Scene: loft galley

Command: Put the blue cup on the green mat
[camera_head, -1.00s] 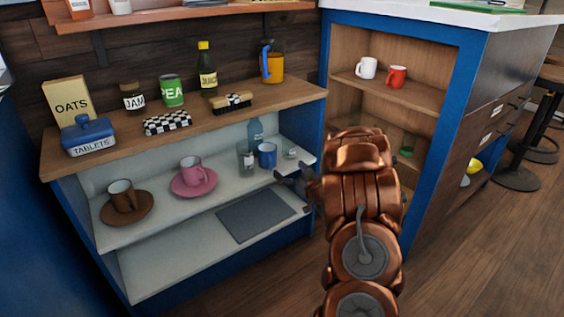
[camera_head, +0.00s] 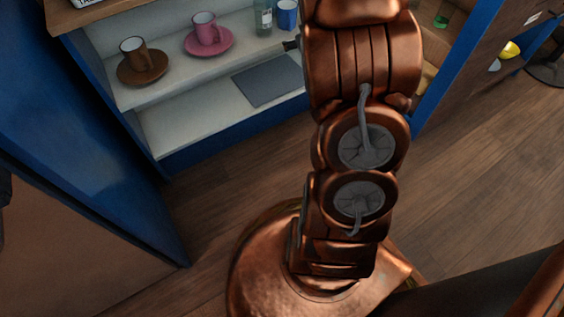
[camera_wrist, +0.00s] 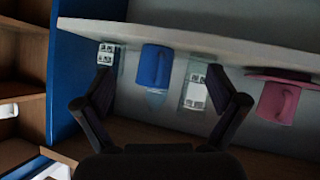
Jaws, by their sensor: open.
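The blue cup (camera_head: 287,15) stands on the upper white shelf at the top edge of the head view. In the wrist view, which looks upside down, the blue cup (camera_wrist: 155,65) shows between the spread fingers of my gripper (camera_wrist: 164,93). The gripper is open and empty, and faces the cup with a gap I cannot judge. In the head view only a dark bit of the gripper shows, partly hidden by my arm. No green mat shows in the current views.
A clear glass bottle (camera_head: 263,20) stands just left of the blue cup. Left of it are a pink cup (camera_head: 208,32) on a pink saucer and a brown cup (camera_head: 134,50) on a brown saucer. A grey mat (camera_head: 268,80) lies on the lower shelf. A small labelled glass item (camera_wrist: 107,54) flanks the cup.

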